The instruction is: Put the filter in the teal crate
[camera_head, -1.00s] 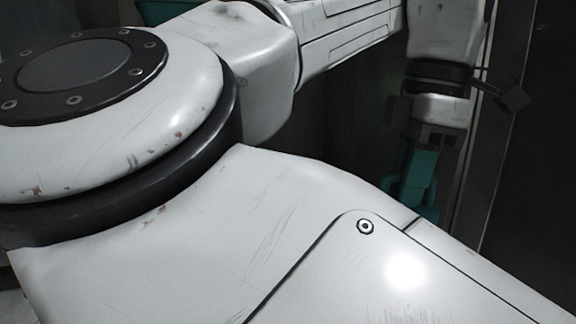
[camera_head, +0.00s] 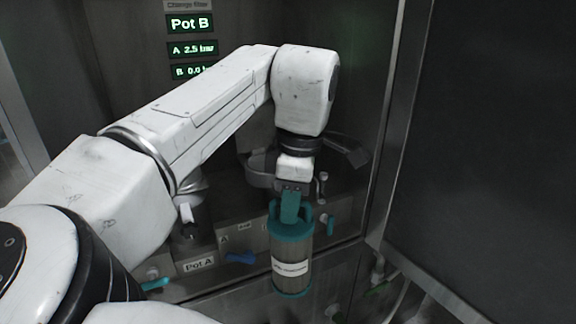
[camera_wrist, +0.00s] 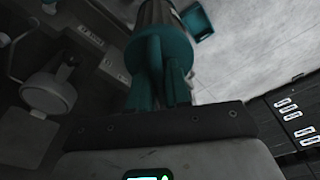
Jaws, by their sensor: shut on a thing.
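The filter (camera_head: 289,262) is a grey cylinder with teal end caps, a teal handle and a white label. It hangs roughly upright below my gripper (camera_head: 290,207) in the head view, in front of the pot bench. My gripper is shut on its handle. In the wrist view the filter (camera_wrist: 158,12) points away at the top, with my gripper (camera_wrist: 160,82) at its teal end. A teal open box, seemingly the teal crate (camera_wrist: 205,28), shows on the pale floor beyond the filter in the wrist view. The filter covers part of that area.
A screen (camera_head: 190,23) reads "Pot B", A 2.5 bar. The bench carries a "Pot A" label (camera_head: 199,265) and a blue lever (camera_head: 240,258). A dark panel (camera_head: 480,150) stands at right. A dark unit with white labels (camera_wrist: 289,112) is at right in the wrist view. Pale floor looks clear.

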